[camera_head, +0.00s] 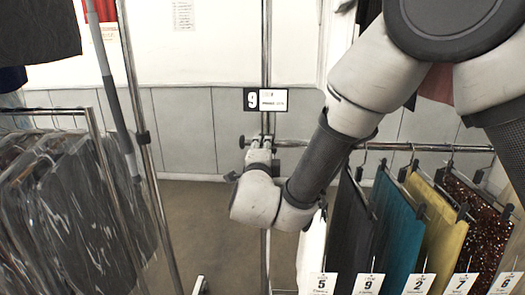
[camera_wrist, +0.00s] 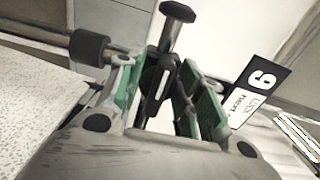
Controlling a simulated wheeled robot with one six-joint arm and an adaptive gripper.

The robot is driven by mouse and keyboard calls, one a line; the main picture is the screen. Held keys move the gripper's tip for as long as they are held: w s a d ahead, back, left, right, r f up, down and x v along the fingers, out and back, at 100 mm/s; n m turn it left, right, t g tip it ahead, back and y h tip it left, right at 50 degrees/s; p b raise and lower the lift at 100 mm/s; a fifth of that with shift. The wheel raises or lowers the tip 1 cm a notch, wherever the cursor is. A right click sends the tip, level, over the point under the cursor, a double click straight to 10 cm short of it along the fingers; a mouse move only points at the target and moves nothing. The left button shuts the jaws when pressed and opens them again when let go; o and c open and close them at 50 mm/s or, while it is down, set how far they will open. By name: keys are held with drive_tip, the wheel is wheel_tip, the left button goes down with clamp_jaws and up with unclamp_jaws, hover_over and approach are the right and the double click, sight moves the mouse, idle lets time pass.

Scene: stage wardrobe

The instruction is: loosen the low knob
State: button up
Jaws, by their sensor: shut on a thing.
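The rail stand's upright pole (camera_head: 265,75) carries a metal clamp joint below a black number sign (camera_head: 251,99). My gripper (camera_head: 260,148) is at this joint, and my forearm hides part of it. In the wrist view my gripper (camera_wrist: 158,82) has its green-padded fingers closed around a dark slotted piece, which appears to be the low knob (camera_wrist: 154,90). The fingers hide much of it. A black T-shaped end on a stem (camera_wrist: 178,12) stands just beyond the fingers. A round black collar (camera_wrist: 88,46) sits on the crossbar to the left.
Skirts on hangers, including a teal one (camera_head: 396,225) and a yellow one (camera_head: 445,235), hang with numbered tags at the right, close to my arm. Covered garments (camera_head: 90,210) hang on a rack at the left. Bare floor (camera_head: 205,215) lies between them.

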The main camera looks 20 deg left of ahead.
drive_tip(key=o, duration=1)
drive_tip(key=shift+s, duration=0.15)
drive_tip(key=v, duration=1.1)
drive_tip(key=shift+s+d, duration=0.15)
drive_tip(key=shift+s, duration=0.25)
